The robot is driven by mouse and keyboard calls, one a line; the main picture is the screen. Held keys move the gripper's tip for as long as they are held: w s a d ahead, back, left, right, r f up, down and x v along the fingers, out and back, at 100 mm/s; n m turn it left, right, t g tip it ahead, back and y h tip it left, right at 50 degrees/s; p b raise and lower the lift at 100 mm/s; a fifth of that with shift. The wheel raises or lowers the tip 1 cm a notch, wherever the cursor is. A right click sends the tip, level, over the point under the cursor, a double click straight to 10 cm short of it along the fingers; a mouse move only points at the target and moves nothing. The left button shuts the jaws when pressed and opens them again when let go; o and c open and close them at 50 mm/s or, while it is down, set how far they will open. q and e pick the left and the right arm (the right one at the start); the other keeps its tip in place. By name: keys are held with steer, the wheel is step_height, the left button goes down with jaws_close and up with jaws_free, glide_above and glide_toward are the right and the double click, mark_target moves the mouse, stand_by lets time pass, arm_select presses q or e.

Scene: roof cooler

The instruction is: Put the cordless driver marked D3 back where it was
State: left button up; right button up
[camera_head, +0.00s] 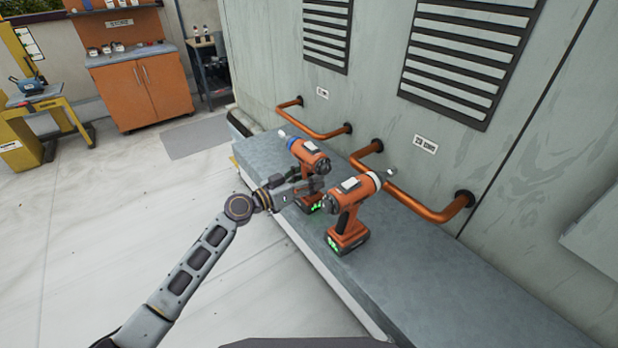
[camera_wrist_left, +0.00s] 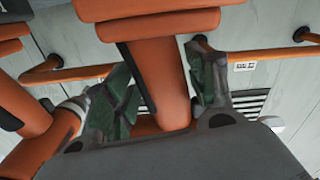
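Two orange cordless drivers stand on the grey ledge (camera_head: 440,290). The farther driver (camera_head: 313,155) has a blue ring at one end; the nearer driver (camera_head: 350,209) has a pale ring and green lights at its base. No D3 mark is legible on either. My left gripper (camera_head: 312,187) is at the farther driver's handle, partly hidden behind the nearer driver. In the left wrist view an orange handle (camera_wrist_left: 168,85) lies between the two green-padded fingers; whether they press on it is unclear. My right gripper is out of view.
Copper-coloured pipe rails (camera_head: 425,207) run along the grey wall behind the drivers. Small labels (camera_head: 425,145) sit on the wall, under dark louvres. The ledge's near part is bare. An orange cabinet (camera_head: 145,92) and a yellow stand (camera_head: 22,145) are far left.

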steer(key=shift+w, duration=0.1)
arm_select(q)
steer(key=shift+s+a, duration=0.25)
steer(key=shift+a, duration=0.15)
steer(key=b+v, duration=0.3)
steer(key=v, duration=0.8)
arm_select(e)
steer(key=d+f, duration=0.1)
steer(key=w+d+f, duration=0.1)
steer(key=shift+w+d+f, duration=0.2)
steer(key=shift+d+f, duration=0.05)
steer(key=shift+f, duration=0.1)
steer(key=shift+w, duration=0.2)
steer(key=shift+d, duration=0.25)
